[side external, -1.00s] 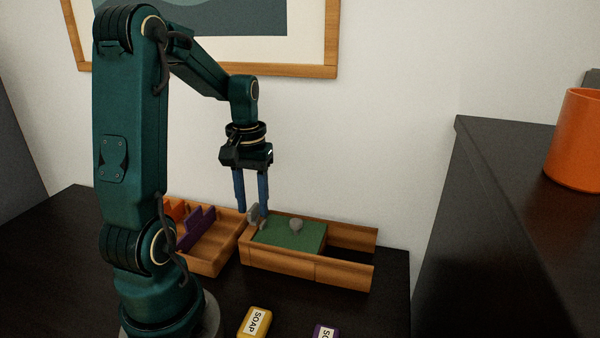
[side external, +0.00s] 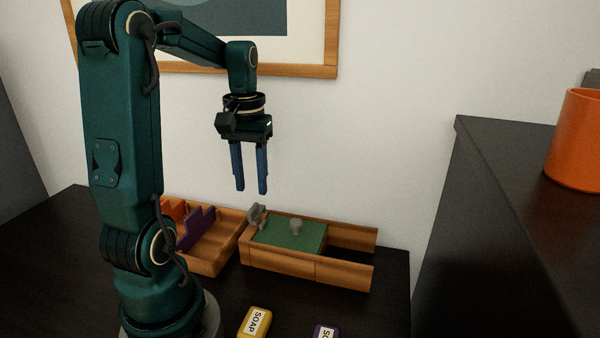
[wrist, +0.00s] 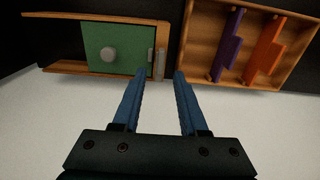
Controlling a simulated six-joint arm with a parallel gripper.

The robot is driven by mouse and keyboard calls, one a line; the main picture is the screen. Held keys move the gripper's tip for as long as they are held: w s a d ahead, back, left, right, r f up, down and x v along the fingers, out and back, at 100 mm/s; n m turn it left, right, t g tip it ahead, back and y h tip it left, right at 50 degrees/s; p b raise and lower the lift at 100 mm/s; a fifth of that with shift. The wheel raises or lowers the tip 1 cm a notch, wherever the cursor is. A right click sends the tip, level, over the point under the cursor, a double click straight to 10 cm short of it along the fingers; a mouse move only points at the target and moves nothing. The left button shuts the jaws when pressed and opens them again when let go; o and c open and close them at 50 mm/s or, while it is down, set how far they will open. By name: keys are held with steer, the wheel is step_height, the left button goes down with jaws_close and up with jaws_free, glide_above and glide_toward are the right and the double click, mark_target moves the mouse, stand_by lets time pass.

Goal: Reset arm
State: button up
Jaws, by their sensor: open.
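My gripper (side external: 251,190) is open and empty, its two blue fingers pointing down. It hangs in the air above the wooden box with the green panel (side external: 290,236), clear of it. In the wrist view the open fingers (wrist: 152,75) point toward the gap between the box and the tray. The green panel, with a grey round knob (side external: 296,226), also shows in the wrist view (wrist: 122,38). A grey upright piece (side external: 256,214) stands at the box's left end.
A wooden tray (side external: 214,262) with purple (wrist: 228,45) and orange (wrist: 266,50) dividers sits left of the box. A yellow soap (side external: 255,321) and a purple soap (side external: 325,332) lie in front. A dark cabinet (side external: 500,200) with an orange mug (side external: 577,140) stands at right.

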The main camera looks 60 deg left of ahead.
steer(key=s+d+r+m+t, duration=0.1)
steer(key=d+m, duration=0.3)
steer(key=d, duration=0.5)
steer(key=s+d+r+m+t, duration=0.1)
steer(key=d+m+t, duration=0.3)
steer(key=d, duration=0.5)
steer(key=shift+s+m+t, duration=0.3)
steer(key=shift+s+m, duration=0.3)
